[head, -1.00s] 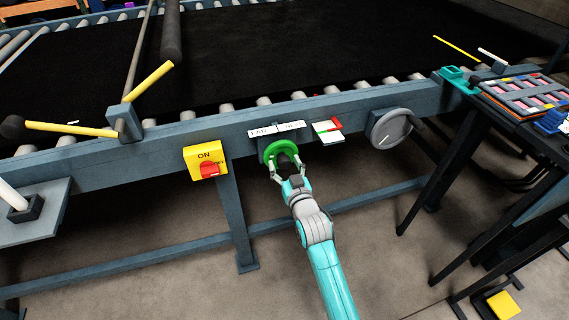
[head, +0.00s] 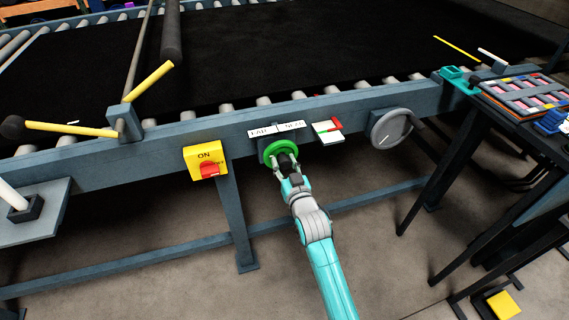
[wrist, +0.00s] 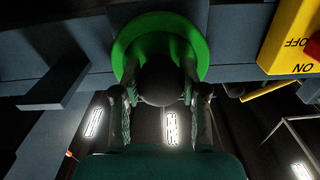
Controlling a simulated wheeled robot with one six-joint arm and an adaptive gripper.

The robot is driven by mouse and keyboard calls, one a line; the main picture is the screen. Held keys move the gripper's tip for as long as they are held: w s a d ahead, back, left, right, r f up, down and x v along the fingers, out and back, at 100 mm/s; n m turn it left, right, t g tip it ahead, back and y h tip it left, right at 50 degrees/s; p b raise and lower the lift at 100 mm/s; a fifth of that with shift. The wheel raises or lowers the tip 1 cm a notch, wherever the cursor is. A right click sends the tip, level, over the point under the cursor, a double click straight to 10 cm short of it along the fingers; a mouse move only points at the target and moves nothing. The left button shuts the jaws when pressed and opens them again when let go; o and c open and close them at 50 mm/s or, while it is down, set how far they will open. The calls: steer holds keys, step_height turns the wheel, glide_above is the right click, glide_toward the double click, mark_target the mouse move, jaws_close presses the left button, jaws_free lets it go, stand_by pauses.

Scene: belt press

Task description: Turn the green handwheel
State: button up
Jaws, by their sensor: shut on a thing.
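The green handwheel (head: 271,149) is mounted on the front side of the grey-blue conveyor frame, below a white label strip. My gripper (head: 288,167) reaches up to it from below and is at the wheel's face. In the wrist view the green rim (wrist: 160,24) shows behind a dark round hub or knob (wrist: 161,82). My gripper's fingers (wrist: 161,90) stand on either side of this dark part, closed on the handwheel. The exact contact is dark and partly hidden.
A yellow ON/OFF box (head: 203,157) with a red switch is left of the wheel. A red-and-green indicator plate (head: 328,131) and a grey round dial (head: 391,128) are to the right. A frame leg (head: 238,225) stands at lower left. A dark table (head: 465,150) is at right.

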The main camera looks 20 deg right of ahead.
steer(key=m, duration=0.4)
steer(key=shift+m, duration=0.3)
steer(key=m, duration=0.3)
steer(key=shift+a+m, duration=0.1)
steer(key=shift+m, duration=0.2)
steer(key=m, duration=0.3)
steer(key=shift+r+m, duration=0.1)
steer(key=shift+m, duration=2)
steer(key=o, duration=1.1)
steer(key=shift+o, duration=0.2)
